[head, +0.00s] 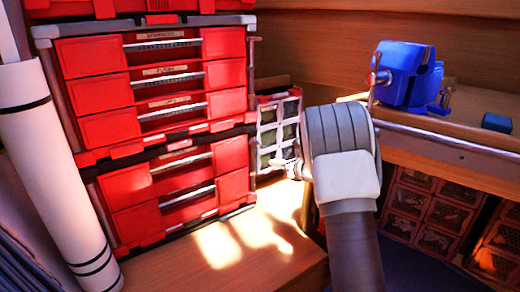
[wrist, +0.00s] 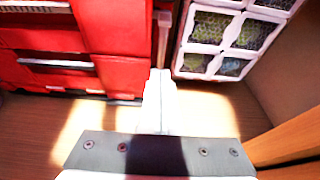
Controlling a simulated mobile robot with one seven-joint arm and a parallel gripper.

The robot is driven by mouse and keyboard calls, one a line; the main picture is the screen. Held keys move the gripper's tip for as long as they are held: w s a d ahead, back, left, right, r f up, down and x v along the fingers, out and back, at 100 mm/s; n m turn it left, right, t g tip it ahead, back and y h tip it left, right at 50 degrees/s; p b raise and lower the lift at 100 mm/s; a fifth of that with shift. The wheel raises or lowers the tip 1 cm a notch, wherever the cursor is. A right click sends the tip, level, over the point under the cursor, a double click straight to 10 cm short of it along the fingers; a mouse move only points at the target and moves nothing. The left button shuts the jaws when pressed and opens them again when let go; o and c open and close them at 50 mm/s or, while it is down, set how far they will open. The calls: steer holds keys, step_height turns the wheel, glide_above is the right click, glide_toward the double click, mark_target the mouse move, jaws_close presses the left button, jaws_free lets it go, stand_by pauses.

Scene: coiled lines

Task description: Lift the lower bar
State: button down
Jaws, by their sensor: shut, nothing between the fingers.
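A red drawer chest (head: 95,57) stands at the left, with several silver horizontal bars across its front. The lowest bar (head: 188,197) crosses the bottom unit, below another bar (head: 182,159). One bar (wrist: 57,63) also shows in the wrist view, but I cannot tell which it is. My gripper (wrist: 158,76) is shut and empty, its pale fingers together between the chest and a white-framed rack (wrist: 210,48). In the head view my wrist hides most of the gripper, right of the chest. It appears apart from the lower bar.
The wooden surface (head: 235,262) before the chest is mostly clear. A white rolled tube (head: 50,150) leans at the left. A blue vise (head: 408,75) and a small dark block (head: 496,122) are on the bench at right, with caged bins (head: 410,203) below.

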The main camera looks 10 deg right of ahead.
mark_target(254, 141)
steer(key=w+a+p, duration=0.3)
steer(key=w+p, duration=0.3)
steer(key=w, duration=0.2)
steer(key=shift+w+a+r, duration=0.3)
steer(key=shift+a+r, duration=0.1)
stand_by(0.4)
stand_by(0.4)
steer(key=shift+r, duration=1.45)
